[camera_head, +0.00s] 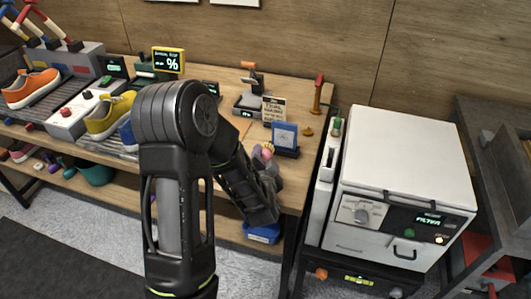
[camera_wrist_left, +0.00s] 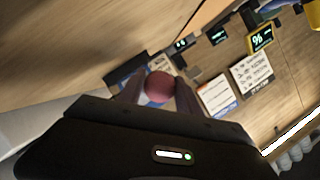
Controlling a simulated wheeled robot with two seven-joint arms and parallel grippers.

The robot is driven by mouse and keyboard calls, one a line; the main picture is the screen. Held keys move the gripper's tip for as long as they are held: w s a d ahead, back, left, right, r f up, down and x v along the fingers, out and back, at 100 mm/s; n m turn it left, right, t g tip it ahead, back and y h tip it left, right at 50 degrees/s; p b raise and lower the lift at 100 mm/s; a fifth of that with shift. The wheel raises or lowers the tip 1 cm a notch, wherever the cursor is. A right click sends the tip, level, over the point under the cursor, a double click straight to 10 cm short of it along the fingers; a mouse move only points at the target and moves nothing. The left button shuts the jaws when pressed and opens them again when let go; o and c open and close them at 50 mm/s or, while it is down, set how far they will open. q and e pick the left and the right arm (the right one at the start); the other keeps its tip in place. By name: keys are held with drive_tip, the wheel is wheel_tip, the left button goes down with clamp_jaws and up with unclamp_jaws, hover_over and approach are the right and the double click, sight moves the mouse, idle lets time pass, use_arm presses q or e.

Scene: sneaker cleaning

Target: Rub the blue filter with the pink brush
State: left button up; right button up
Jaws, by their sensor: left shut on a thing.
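The blue filter (camera_head: 286,136) stands upright in a dark holder near the right front of the wooden bench. My left gripper (camera_head: 268,158) is just in front of it and to its left, shut on the pink brush (camera_head: 267,151). Only the brush's round pink end shows; the rest is hidden by the fingers. In the left wrist view the pink end (camera_wrist_left: 159,86) sits between the two fingers. I cannot tell whether the brush touches the filter. My right gripper is not in view.
A small sign (camera_head: 273,110) stands behind the filter. Yellow (camera_head: 109,116) and orange (camera_head: 32,88) sneakers are on the left of the bench (camera_head: 235,82). A white filter machine (camera_head: 400,150) stands at the right. A blue object (camera_head: 262,233) is on the shelf below.

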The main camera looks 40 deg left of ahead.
sight(270, 144)
use_arm(q)
drive_tip(key=shift+s, duration=0.1)
drive_tip(key=shift+s+d, duration=0.25)
drive_tip(key=shift+s, duration=0.45)
drive_tip(key=shift+s+d, duration=0.25)
drive_tip(key=shift+s, duration=0.4)
drive_tip(key=shift+w+a+b, duration=0.2)
drive_tip(key=shift+w+a, duration=0.2)
drive_tip(key=shift+w, duration=0.75)
drive_tip(key=shift+w+a+b, duration=0.15)
drive_tip(key=shift+w+a, duration=0.25)
drive_tip(key=shift+w, duration=0.75)
drive_tip(key=shift+w+a+b, duration=0.2)
drive_tip(key=shift+w+a, duration=0.2)
drive_tip(key=shift+w, duration=0.75)
drive_tip(key=shift+w+a, duration=0.3)
drive_tip(key=shift+w, duration=0.6)
drive_tip(key=shift+w+d, duration=0.25)
drive_tip(key=shift+d, duration=0.6)
drive_tip(key=shift+w+d, duration=0.2)
drive_tip(key=shift+d, duration=0.6)
drive_tip(key=shift+d, duration=0.1)
